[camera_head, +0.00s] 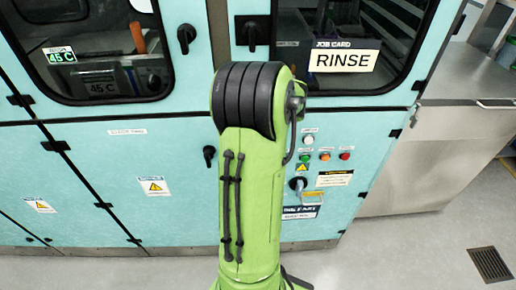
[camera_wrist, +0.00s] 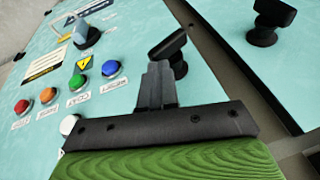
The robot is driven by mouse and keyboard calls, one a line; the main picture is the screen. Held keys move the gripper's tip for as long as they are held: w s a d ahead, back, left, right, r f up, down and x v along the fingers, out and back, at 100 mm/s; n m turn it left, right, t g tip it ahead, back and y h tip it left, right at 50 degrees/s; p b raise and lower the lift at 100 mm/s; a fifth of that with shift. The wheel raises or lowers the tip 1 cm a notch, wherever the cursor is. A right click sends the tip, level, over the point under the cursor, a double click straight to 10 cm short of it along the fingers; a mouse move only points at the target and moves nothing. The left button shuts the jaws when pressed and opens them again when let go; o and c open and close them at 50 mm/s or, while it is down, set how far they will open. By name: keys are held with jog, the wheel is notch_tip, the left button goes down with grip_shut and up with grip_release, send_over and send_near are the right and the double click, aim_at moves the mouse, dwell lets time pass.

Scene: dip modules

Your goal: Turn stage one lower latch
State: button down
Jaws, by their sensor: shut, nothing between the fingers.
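My gripper (camera_wrist: 158,78) is shut and empty, its narrow grey fingers pointing at the teal machine front. A black lever latch (camera_wrist: 168,46) is right by the fingertips; I cannot tell whether they touch it. A second black latch (camera_wrist: 268,22) stands across the door seam in the wrist view. In the head view, a lower black latch (camera_head: 209,155) shows just left of my arm, its handle nearly upright. My gripper and the latch by it are hidden there behind my arm. No readable label shows which latch is stage one's lower one.
Coloured buttons (camera_wrist: 80,82) and a grey selector knob (camera_wrist: 85,35) sit left of my gripper in the wrist view. Upper latches (camera_head: 186,38) (camera_head: 252,35) flank the window seam. A RINSE card (camera_head: 343,58) hangs on the right window. A steel counter (camera_head: 450,120) stands at right.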

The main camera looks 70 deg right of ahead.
jog(key=shift+s+d+f+t, duration=0.3)
jog(key=shift+s+f+t, duration=0.15)
jog(key=shift+s+t, duration=0.1)
jog(key=shift+s+d+f+b, duration=0.1)
jog(key=shift+s+f+b, duration=0.05)
jog(key=shift+b, duration=0.15)
dwell(0.3)
